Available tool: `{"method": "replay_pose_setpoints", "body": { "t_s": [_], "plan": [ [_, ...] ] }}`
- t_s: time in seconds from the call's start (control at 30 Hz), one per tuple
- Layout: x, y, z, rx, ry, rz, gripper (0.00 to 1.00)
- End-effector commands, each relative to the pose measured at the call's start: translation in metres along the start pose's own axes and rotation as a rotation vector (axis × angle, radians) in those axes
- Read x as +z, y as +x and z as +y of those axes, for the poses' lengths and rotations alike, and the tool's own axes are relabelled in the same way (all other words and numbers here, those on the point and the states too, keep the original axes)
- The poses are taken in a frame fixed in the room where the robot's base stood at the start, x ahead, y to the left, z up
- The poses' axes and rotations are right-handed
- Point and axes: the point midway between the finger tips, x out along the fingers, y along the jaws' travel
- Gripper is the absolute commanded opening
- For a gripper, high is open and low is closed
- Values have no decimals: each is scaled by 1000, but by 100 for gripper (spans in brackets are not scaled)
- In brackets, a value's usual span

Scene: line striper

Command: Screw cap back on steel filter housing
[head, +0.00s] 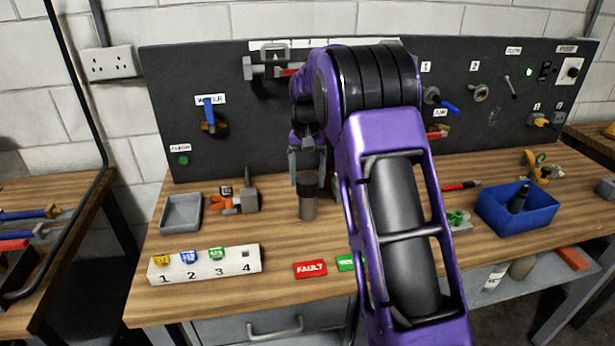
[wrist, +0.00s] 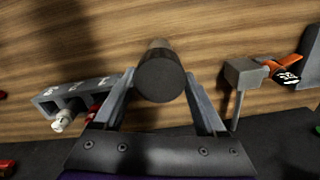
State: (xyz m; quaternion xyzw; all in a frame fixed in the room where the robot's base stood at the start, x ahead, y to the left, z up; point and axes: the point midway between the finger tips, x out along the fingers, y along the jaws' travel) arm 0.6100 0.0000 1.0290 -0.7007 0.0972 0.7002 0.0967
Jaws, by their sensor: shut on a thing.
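The steel filter housing (head: 308,209) is a grey cylinder standing upright on the wooden bench. The black cap (head: 307,187) sits at its top, in line with it; I cannot tell how far it is threaded. My gripper (head: 307,175) points down from above with its fingers on either side of the cap, shut on it. In the wrist view the cap's round dark top (wrist: 160,80) lies between the two fingers of my gripper (wrist: 159,84), and a little of the grey housing (wrist: 159,44) shows beyond it. The rest of the housing is hidden there.
A grey block with an upright rod (head: 249,198) and orange parts (head: 223,202) stand left of the housing, near a grey tray (head: 181,213). A numbered white rack (head: 205,265) and a red FAULT tag (head: 310,269) lie in front. A blue bin (head: 515,206) is right.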

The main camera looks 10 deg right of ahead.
Motion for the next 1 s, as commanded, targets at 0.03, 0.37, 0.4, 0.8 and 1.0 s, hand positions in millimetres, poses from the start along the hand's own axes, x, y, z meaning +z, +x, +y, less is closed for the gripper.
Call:
{"method": "replay_pose_setpoints", "body": {
  "t_s": [0.03,0.37,0.4,0.8,1.0],
  "plan": [
    [0,1,0,1,53,-2,0],
    [0,1,0,0,155,-2,0],
    [0,1,0,0,154,-2,0],
    [1,2,0,2,507,-2,0],
    [1,2,0,2,556,-3,0]
  ]
}}
